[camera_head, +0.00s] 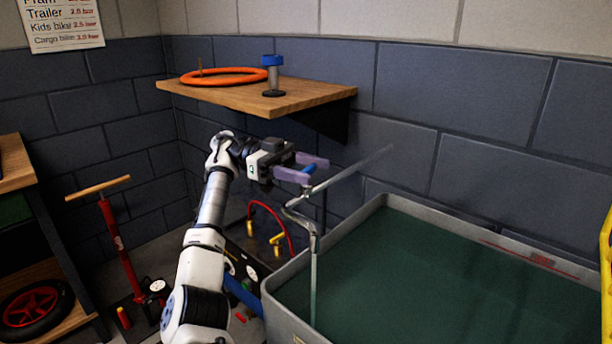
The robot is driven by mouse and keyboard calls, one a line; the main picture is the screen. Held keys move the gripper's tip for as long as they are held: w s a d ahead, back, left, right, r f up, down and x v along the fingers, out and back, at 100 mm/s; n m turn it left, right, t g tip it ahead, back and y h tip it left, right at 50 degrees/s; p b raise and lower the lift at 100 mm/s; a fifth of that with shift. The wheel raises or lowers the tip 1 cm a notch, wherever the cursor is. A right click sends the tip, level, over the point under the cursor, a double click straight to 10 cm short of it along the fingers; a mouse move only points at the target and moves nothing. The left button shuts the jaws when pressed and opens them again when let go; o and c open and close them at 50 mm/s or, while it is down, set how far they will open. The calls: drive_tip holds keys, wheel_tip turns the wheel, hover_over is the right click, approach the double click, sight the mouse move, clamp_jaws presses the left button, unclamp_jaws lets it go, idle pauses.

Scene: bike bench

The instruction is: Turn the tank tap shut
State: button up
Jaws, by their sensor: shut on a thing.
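The tank tap (300,214) is a bent grey metal pipe above the near left rim of the tank (372,212). A long grey bar runs from its top up and right in front of the wall. A pale upright streak, like running water, hangs from the spout into the tank's dark green water. My gripper (311,170), with pale purple fingers, reaches the top of the tap from the left.
A wooden wall shelf (318,92) above my gripper holds an orange ring (225,76) and a blue-topped stand (272,75). A red floor pump (113,237) and a bench with a wheel (35,308) are at the left. A red hose (272,210) curves behind my arm.

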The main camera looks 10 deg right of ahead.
drive_tip(key=shift+m+g+y, duration=0.3)
drive_tip(key=shift+y, duration=0.1)
drive_tip(key=o, duration=1)
drive_tip(key=shift+s, duration=0.1)
